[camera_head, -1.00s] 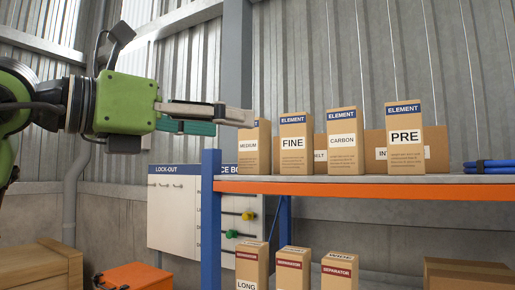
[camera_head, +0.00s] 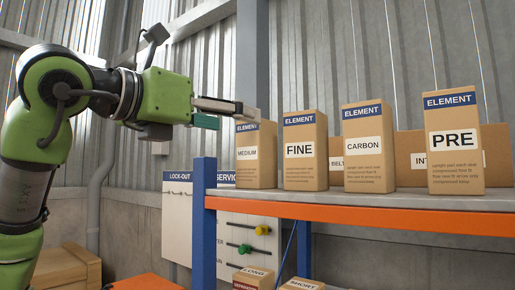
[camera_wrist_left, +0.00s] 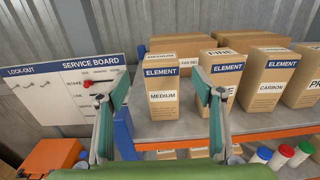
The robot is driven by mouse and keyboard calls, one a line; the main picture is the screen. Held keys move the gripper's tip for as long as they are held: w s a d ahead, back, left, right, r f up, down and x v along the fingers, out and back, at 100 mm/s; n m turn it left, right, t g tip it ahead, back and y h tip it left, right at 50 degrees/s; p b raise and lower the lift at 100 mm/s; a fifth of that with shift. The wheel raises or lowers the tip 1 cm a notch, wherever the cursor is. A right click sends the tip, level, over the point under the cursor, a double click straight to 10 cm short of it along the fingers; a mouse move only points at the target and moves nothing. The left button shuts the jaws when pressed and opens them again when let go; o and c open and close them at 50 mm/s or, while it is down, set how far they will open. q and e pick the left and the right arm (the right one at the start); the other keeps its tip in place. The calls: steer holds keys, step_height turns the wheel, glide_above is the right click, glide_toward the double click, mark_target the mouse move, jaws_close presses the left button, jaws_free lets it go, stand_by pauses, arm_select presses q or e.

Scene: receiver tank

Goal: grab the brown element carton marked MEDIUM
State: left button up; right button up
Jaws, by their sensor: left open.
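The brown MEDIUM carton (camera_head: 256,160) stands upright at the left end of the upper shelf, with a blue ELEMENT band on top. In the left wrist view the MEDIUM carton (camera_wrist_left: 163,100) shows between the two fingers, beyond their tips. My left gripper (camera_head: 236,115) is open and empty, to the left of the carton near its top edge in the head view. The open left gripper (camera_wrist_left: 160,88) also shows in the wrist view, its right finger overlapping the FINE carton. My right gripper is out of view.
The FINE (camera_head: 306,150), CARBON (camera_head: 369,147) and PRE (camera_head: 455,145) cartons stand in a row to the right. Wider boxes lie behind. The orange shelf beam (camera_head: 360,220) and blue post (camera_head: 204,220) edge the rack. A service board (camera_head: 235,208) hangs behind.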

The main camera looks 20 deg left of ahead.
mark_target(247, 124)
arm_select(q)
steer(key=x, duration=0.3)
steer(key=shift+w+d+p, duration=0.1)
steer(key=shift+w+p, duration=0.05)
steer(key=shift+p, duration=0.15)
steer(key=p+x, duration=0.2)
steer(key=x, duration=0.3)
steer(key=shift+p, duration=0.4)
steer(key=shift+w, duration=0.1)
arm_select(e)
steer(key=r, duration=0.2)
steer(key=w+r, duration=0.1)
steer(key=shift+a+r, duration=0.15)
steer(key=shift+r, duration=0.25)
arm_select(q)
steer(key=c, duration=1.7)
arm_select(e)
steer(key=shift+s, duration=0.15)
